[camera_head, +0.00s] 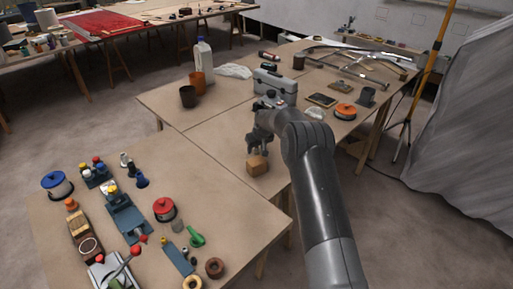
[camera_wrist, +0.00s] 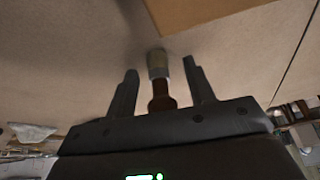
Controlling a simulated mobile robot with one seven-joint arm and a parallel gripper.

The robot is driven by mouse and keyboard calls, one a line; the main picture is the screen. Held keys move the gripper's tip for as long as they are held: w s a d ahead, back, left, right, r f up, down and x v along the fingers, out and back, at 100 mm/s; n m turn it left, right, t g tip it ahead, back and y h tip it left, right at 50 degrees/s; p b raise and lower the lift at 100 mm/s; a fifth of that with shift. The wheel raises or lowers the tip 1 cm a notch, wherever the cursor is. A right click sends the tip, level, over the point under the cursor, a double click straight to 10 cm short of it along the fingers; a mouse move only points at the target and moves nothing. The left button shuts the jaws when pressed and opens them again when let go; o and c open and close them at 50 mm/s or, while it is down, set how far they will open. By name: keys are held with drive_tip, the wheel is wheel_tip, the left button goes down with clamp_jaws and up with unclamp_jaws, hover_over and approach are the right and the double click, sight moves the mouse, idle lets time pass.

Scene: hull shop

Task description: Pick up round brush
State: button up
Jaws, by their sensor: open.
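The round brush shows in the wrist view, with a brown handle and a grey metal ferrule (camera_wrist: 158,66). It lies between the two open fingers of my gripper (camera_wrist: 160,72), with a gap on both sides. The handle points toward the gripper's palm, and its end is partly hidden there. In the head view my gripper (camera_head: 257,146) is low over the table, just behind a small tan block (camera_head: 257,166). I cannot make out the brush there.
The table (camera_head: 206,131) is bare left of my gripper. A grey toolbox (camera_head: 275,84) stands behind it. Brown cups and a white jug (camera_head: 203,62) stand back left. A red-topped round container (camera_head: 164,209) and several tools crowd the front left.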

drive_tip(key=c, duration=1)
drive_tip(key=shift+r, duration=0.1)
drive_tip(key=shift+c, duration=0.2)
